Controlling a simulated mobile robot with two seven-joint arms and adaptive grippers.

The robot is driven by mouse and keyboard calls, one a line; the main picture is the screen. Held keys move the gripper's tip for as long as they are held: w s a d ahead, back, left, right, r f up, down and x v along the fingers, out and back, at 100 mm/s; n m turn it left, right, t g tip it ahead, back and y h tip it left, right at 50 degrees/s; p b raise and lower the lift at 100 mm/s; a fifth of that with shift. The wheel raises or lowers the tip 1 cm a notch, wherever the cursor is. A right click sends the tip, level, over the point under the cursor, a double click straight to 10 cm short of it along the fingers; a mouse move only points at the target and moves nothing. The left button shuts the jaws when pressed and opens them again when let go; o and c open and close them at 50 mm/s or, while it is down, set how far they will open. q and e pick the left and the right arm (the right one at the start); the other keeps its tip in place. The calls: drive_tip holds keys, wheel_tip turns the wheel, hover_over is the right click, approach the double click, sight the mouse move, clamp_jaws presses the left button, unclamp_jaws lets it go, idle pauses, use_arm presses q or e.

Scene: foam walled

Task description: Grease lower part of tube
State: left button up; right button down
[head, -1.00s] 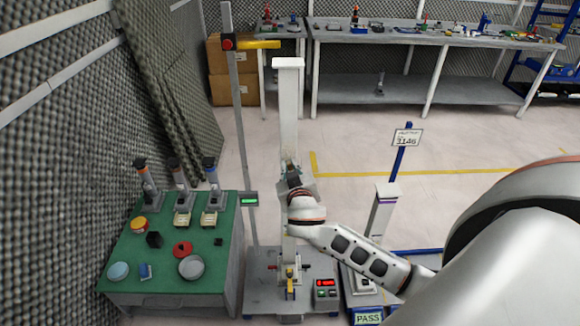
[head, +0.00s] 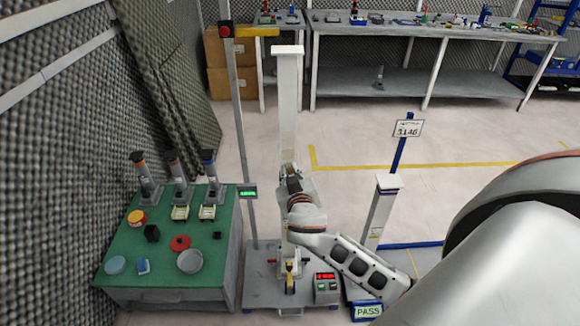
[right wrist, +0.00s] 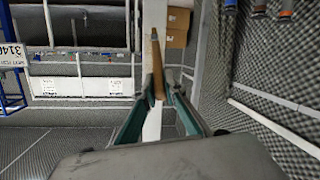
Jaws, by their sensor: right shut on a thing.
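The tube is a tall white square column (head: 289,100) standing upright on a grey base fixture (head: 262,293) in the head view. My right gripper (head: 289,178) is at the tube's near face, around its mid to lower length. In the right wrist view the fingers (right wrist: 158,92) are shut on a thin brown stick, which looks like a brush handle (right wrist: 156,62). The white tube (right wrist: 152,20) shows right behind it. I cannot tell if the brush touches the tube. Its working end is hidden or too small to make out. My left gripper is not in view.
A green table (head: 215,245) at left holds several tools, a grey bowl (head: 190,261) and small lids. A grey post (head: 240,120) stands left of the tube. A shorter white post (head: 381,205) with a PASS sign stands at right. Open floor lies behind.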

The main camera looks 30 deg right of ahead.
drive_tip(key=shift+a+f+v, duration=0.1)
drive_tip(key=shift+f+v, duration=0.1)
drive_tip(key=shift+v, duration=0.8)
drive_tip(key=shift+a+f+v, duration=0.15)
drive_tip(key=shift+f+v, duration=0.1)
drive_tip(key=shift+v, duration=0.75)
drive_tip(key=shift+s+a, duration=0.4)
drive_tip(key=shift+s, duration=0.2)
drive_tip(key=shift+s+a, duration=0.35)
drive_tip(key=shift+s, duration=0.3)
